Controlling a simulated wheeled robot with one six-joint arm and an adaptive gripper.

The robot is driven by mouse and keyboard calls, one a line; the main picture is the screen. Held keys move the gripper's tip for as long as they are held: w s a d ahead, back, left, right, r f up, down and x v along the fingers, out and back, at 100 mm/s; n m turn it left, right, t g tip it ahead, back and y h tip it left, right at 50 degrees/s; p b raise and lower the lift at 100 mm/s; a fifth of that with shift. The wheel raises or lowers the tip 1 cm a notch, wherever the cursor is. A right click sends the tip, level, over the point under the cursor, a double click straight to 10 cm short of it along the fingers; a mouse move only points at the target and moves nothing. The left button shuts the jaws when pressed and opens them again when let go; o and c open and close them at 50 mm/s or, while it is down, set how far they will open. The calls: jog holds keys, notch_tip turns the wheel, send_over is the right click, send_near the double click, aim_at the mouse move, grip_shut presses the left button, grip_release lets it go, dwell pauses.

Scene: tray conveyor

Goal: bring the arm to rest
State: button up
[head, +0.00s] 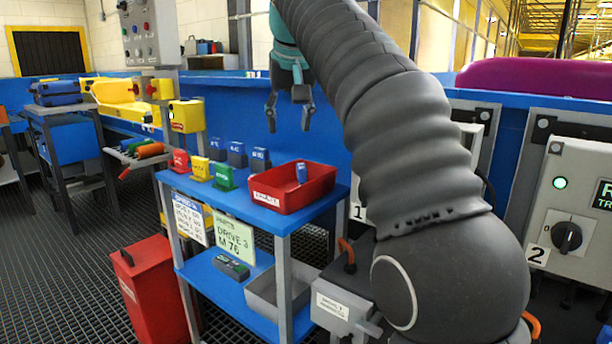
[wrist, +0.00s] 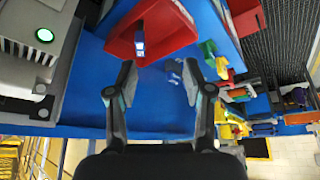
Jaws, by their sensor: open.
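My gripper (head: 289,112) hangs at the end of my raised arm, above and behind the blue stand, in front of the blue wall. In the wrist view its two fingers (wrist: 161,85) are spread apart with nothing between them. The gripper is empty. My grey, ribbed arm covers much of the right half of the head view.
Below the gripper, a red bin (head: 268,197) holding a blue block (head: 301,172) stands on the blue stand (head: 215,192). Several coloured blocks are left of the bin. A control box (head: 575,215) with a green light is at right. A red bin (head: 150,285) stands on the floor.

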jog(key=s+d+f, duration=0.3)
jog(key=f, duration=0.6)
jog(key=s+d+f, duration=0.4)
jog(key=f, duration=0.4)
jog(key=s+d+f+m, duration=0.1)
jog(key=s+d+f, duration=0.3)
jog(key=s, duration=0.3)
jog(key=s+d+f, duration=0.4)
jog(key=s+f, duration=0.2)
jog(key=s, duration=0.1)
jog(key=s+d+f+m+h, duration=0.1)
jog(key=s+d+f, duration=0.2)
jog(key=s+f, duration=0.2)
jog(key=s, duration=0.2)
jog(key=shift+s+d+m, duration=0.3)
jog(key=shift+s+d, duration=0.1)
dwell(2.1)
